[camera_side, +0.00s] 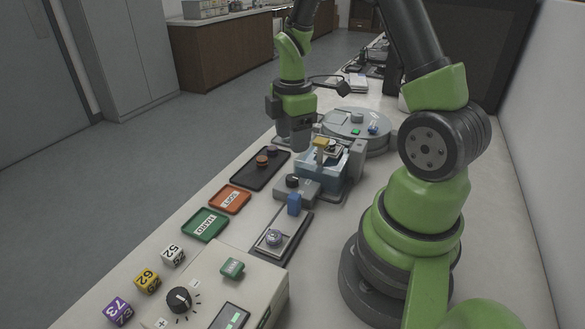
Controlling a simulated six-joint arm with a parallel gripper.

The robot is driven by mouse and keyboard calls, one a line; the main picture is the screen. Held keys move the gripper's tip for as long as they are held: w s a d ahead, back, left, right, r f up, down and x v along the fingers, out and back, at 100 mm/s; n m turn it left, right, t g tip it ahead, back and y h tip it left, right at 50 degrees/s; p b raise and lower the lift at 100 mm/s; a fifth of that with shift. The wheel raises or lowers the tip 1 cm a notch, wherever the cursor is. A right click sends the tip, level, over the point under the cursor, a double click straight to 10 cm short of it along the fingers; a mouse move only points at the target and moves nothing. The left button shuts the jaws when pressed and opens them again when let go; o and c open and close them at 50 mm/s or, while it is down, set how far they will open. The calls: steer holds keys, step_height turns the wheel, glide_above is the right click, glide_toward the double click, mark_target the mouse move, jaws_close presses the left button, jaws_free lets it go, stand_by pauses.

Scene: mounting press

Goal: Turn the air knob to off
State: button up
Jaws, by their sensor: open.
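My gripper (300,146) points down at the left side of the mounting press (325,158), and its jaws are open. Nothing shows between the fingers, though they are small and dark here. A small black knob (292,181) sits on a grey block at the front of the press, below my gripper in the picture and apart from it. A larger black knob (179,299) with tick marks around it is on the beige control box (262,282) in the foreground. I cannot read a label that says which knob is for air, nor the small knob's setting.
A black tray (250,178) with small round pieces, an orange tray (230,200) and a green tray (205,225) line the left bench edge. Several numbered cubes (147,281) stand nearer. A blue block (294,203) is before the press. A round grey machine (357,125) stands behind.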

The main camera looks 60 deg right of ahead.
mark_target(293, 177)
step_height(293, 177, down, 10)
steer(key=m, duration=2.6)
steer(key=c, duration=0.9)
steer(key=shift+n, duration=0.5)
steer(key=shift+c, duration=0.2)
steer(key=o, duration=0.9)
